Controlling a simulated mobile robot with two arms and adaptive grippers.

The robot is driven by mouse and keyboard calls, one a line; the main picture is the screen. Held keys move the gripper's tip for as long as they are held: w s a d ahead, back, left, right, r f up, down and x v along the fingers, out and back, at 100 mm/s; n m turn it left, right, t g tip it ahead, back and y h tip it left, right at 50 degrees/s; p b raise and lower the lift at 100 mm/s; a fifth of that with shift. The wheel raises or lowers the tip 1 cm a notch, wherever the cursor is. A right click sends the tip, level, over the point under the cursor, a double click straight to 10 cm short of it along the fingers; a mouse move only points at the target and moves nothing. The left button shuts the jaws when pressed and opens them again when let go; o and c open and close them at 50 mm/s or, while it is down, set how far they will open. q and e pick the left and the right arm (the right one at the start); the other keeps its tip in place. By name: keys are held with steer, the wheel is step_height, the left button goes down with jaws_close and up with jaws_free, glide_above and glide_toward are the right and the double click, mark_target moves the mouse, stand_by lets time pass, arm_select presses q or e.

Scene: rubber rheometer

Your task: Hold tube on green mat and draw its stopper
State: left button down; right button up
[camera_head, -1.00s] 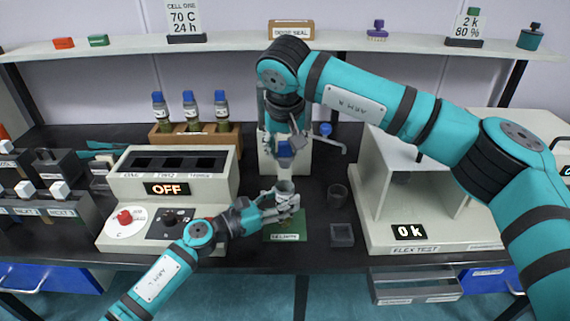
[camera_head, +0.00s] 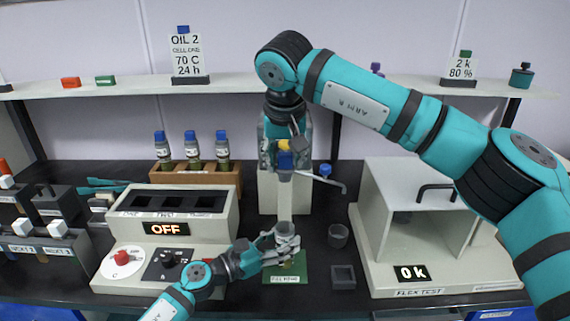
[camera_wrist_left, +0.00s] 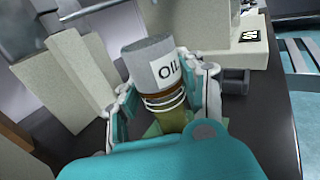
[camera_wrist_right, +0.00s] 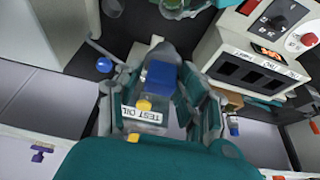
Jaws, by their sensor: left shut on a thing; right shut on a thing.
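The tube (camera_head: 286,230), with a grey upper part, stands upright over the green mat (camera_head: 299,266). My left gripper (camera_head: 281,243) is shut around it. The left wrist view shows the tube's grey upper part (camera_wrist_left: 150,52) with an OIL label and brownish contents between the fingers; no blue stopper is on it. My right gripper (camera_head: 286,150) is above, shut on the blue stopper (camera_head: 285,161), clear of the tube. The blue stopper also shows between the fingers in the right wrist view (camera_wrist_right: 160,74). A pale strip shows below the stopper; I cannot tell what it belongs to.
A rack (camera_head: 197,174) holds several blue-stoppered tubes at back left. The OFF-display block (camera_head: 170,255) stands left, the flex test machine (camera_head: 440,277) right. A dark cup (camera_head: 338,236) and small square tray (camera_head: 343,277) sit right of the mat. The test oil dispenser (camera_head: 266,192) stands behind.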

steer(key=shift+r, duration=0.1)
stand_by(0.3)
arm_select(q)
steer(key=c, duration=0.7)
jaws_free()
